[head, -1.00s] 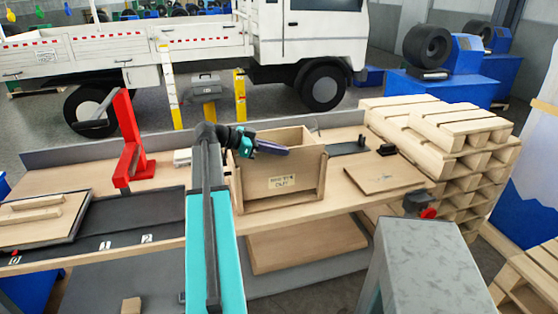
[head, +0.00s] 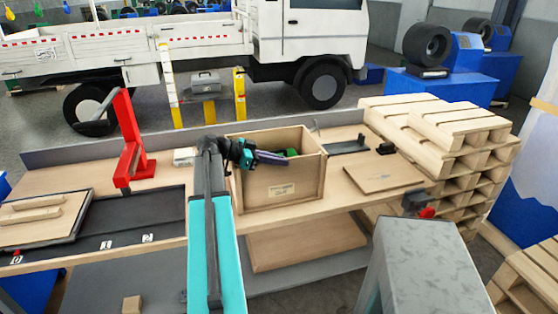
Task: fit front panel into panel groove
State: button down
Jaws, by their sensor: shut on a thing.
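The front panel (head: 281,191) is a pale wooden board with a small label, upright at the front of the open-topped wooden box (head: 318,158). It stands between the box's side walls; its lower edge appears down near the table, but I cannot tell whether it is seated. The panel groove itself is hidden. My gripper (head: 268,158), teal and black with a long purple end, lies across the panel's top edge near its middle and appears shut on it. A green thing (head: 290,152) shows inside the box behind the panel.
The bench holds a flat wooden board (head: 383,178) right of the box, small black fixtures (head: 348,147) behind it, a red stand (head: 128,140) at left and a dark tray (head: 150,215) at front left. Stacked pallets (head: 440,150) stand beyond the bench's right end.

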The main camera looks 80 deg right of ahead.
jog(key=c, duration=1.9)
grip_release()
jog(key=shift+r, duration=0.1)
jog(key=b+v, duration=0.3)
jog(key=v, duration=0.9)
jog(key=shift+a, duration=0.1)
